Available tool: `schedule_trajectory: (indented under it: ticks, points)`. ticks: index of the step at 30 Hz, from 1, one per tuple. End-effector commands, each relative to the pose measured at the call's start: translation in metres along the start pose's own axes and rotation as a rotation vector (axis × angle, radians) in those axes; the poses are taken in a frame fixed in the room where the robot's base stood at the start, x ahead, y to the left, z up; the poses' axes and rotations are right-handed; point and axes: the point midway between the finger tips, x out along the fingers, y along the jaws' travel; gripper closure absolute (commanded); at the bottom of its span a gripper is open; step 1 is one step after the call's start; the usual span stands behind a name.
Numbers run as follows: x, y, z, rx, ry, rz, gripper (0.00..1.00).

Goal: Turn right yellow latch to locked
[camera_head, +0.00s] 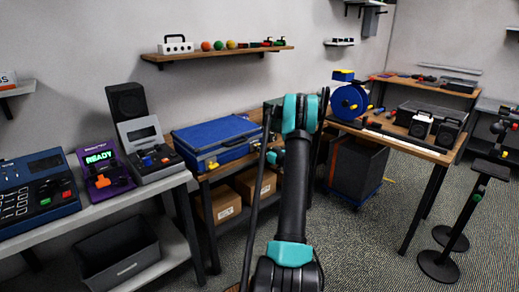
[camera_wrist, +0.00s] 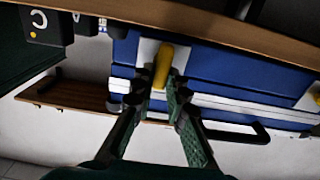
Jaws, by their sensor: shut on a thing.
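The blue case (camera_head: 205,133) lies shut on a wooden bench, left of my arm in the head view. In the wrist view the case (camera_wrist: 225,72) fills the upper middle, seen inverted. My gripper (camera_wrist: 168,83) has its two fingers closed around the right yellow latch (camera_wrist: 163,63), on a pale plate. The latch stands nearly upright in the wrist picture, slightly tilted. The other yellow latch (camera_wrist: 314,95) shows at the right edge of that view, and in the head view (camera_head: 212,164). My arm hides the fingertips and the held latch in the head view.
A dark case handle (camera_wrist: 238,132) lies right of my fingers in the wrist view. The bench edge (camera_wrist: 215,20) runs close by. A grey table (camera_head: 120,205) with devices stands left, and a wooden table (camera_head: 410,143) with a blue reel (camera_head: 350,102) right.

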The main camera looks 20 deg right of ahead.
Motion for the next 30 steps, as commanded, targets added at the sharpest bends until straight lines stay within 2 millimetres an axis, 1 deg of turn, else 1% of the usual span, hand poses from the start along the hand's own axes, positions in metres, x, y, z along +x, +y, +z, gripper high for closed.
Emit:
schedule_trajectory:
  ticks: [5,11,30]
  points:
    - [-0.0002,0.0008,0.0001,0.049,0.0,0.0,1.0]
    - [-0.0002,0.0025,0.0004,0.175,0.0,0.0,1.0]
    - [-0.0002,0.0096,0.0042,0.774,0.0,0.0,1.0]
